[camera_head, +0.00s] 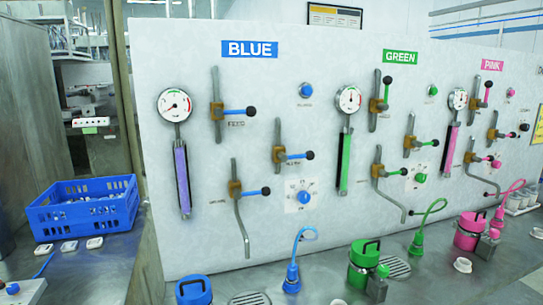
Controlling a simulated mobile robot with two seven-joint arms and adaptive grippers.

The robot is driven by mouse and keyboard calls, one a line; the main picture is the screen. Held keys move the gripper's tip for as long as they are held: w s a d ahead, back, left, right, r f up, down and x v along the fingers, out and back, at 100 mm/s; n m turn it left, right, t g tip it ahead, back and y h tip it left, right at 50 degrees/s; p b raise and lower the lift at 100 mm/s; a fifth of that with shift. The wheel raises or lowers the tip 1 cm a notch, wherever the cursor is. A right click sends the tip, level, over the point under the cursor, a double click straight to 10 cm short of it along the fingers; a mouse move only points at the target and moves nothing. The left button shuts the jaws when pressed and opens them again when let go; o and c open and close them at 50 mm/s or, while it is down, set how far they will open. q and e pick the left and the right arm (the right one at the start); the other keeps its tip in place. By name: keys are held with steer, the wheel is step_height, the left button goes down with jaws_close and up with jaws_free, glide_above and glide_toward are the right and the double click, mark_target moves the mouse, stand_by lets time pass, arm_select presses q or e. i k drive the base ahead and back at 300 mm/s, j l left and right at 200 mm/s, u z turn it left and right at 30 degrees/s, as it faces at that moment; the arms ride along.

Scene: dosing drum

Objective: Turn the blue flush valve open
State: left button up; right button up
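The blue section of the white panel is under a BLUE sign (250,49). It has three brass valves with blue levers and black ball ends. The upper-left valve (217,110), the middle-right valve (279,155) and the lower-left valve (235,188) all have levers pointing right, roughly level. The lower-left valve has a bent outlet pipe below it. The small labels beside the valves are too blurred to read, so I cannot tell which one is the flush valve. Neither of my grippers is in view.
Blue (194,290) and green (364,265) canisters and a blue-hosed fitting (291,277) stand in front. A blue crate (84,208) is left. Green and pink sections lie right.

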mark_target(310, 155)
steer(key=i+l+u, duration=0.1)
steer(key=l+u, duration=0.65)
steer(key=u, duration=0.15)
steer(key=l+u, duration=0.35)
steer(key=l, duration=0.6)
